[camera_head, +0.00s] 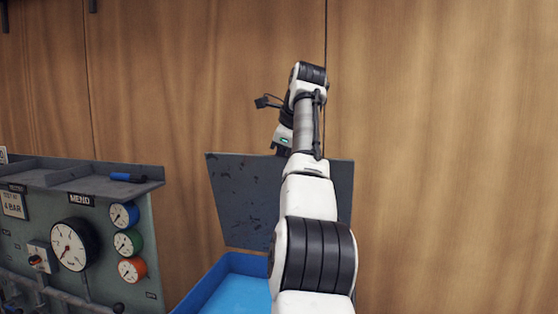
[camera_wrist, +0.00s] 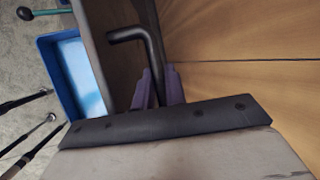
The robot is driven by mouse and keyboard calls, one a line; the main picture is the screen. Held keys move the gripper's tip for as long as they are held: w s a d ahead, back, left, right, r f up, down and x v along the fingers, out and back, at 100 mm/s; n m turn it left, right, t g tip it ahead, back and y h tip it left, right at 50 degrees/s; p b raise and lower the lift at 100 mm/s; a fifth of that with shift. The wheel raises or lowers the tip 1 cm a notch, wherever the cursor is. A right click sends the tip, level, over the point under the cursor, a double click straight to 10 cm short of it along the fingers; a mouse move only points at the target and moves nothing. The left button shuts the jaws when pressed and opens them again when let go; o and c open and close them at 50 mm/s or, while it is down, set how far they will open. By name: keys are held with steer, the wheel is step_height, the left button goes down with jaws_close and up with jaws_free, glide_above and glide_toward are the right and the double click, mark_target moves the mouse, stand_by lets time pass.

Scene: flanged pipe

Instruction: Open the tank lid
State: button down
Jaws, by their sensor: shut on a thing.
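The tank (camera_head: 232,265) has blue walls and stands low in the middle of the head view, with its inside showing. Its dark grey, scuffed lid (camera_head: 238,200) stands raised, nearly upright, at the back of the tank. My arm hides the lid's right part. My gripper (camera_head: 281,150) is at the lid's upper edge, largely hidden by my arm. In the wrist view my gripper's two purplish fingers (camera_wrist: 163,88) are closed around the black bent lid handle (camera_wrist: 130,36). The blue tank (camera_wrist: 70,75) also shows there, at left.
A green gauge panel (camera_head: 75,270) with a grey shelf (camera_head: 85,178) on top stands left of the tank. A blue-handled object (camera_head: 127,177) lies on the shelf. A wooden wall (camera_head: 440,150) rises close behind the lid. Several tool-like rods (camera_wrist: 30,125) show at left in the wrist view.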

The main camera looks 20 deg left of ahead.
steer(key=shift+f, duration=0.15)
steer(key=c, duration=1.5)
jaws_free()
steer(key=shift+w+d, duration=0.1)
steer(key=shift+w, duration=0.05)
steer(key=shift+o, duration=0.2)
